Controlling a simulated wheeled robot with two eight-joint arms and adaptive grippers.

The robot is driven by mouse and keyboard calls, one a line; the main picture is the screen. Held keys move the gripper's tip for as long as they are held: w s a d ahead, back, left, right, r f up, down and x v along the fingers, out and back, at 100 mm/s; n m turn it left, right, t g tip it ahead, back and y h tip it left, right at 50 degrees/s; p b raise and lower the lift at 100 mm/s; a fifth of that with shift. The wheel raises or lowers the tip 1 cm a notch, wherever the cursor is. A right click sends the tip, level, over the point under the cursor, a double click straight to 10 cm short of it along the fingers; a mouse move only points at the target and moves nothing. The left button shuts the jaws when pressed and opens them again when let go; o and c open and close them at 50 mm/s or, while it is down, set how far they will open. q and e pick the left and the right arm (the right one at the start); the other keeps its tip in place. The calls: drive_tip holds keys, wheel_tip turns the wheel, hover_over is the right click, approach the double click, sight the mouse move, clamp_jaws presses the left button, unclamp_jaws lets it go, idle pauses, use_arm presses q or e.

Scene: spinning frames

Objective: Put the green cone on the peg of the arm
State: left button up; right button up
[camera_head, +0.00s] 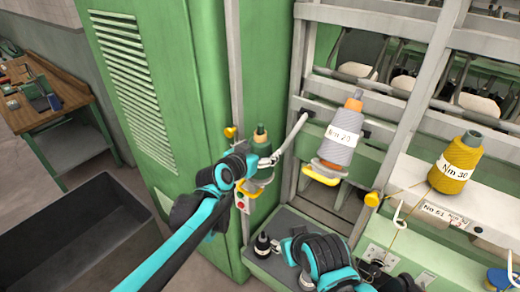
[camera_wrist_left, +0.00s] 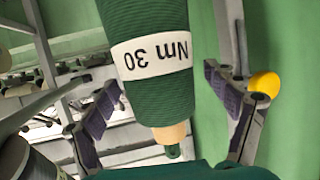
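My left gripper (camera_head: 262,160) is at the cone. In the left wrist view its fingers stand spread on either side, with visible gaps to the cone. The peg under the cone is hidden, so I cannot tell how the cone is seated. My right arm's hand (camera_head: 325,262) is low at the front; its fingertips are not clear.
A grey cone (camera_head: 341,140) stands on another yellow-handled holder to the right. A yellow cone (camera_head: 456,165) stands farther right on a pale ledge. A pale rod (camera_head: 291,136) slants beside the green cone. A dark bin (camera_head: 75,240) stands at lower left.

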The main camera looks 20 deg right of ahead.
use_arm(q)
drive_tip(key=v, duration=1.2)
idle(0.5)
drive_tip(key=s+a+f+n+g+y+b, duration=0.1)
drive_tip(key=s+a+f+b, duration=0.4)
drive_tip(key=f, duration=0.8)
drive_tip(key=s+a+f+n+g+y+b, duration=0.1)
drive_tip(key=s+a+f+n+y+b, duration=0.3)
drive_tip(key=a+f+b, duration=0.8)
drive_tip(key=s+a+f+n+g+y+b, duration=0.1)
drive_tip(key=s+a+f+n+y+b, duration=0.2)
drive_tip(key=s+a+f+b, duration=0.5)
drive_tip(key=a+f+y, duration=0.1)
drive_tip(key=a+f, duration=0.2)
drive_tip(key=f, duration=0.4)
drive_tip(key=shift+f+g, duration=0.25)
drive_tip(key=shift+g, duration=0.05)
drive_tip(key=shift+s, duration=0.15)
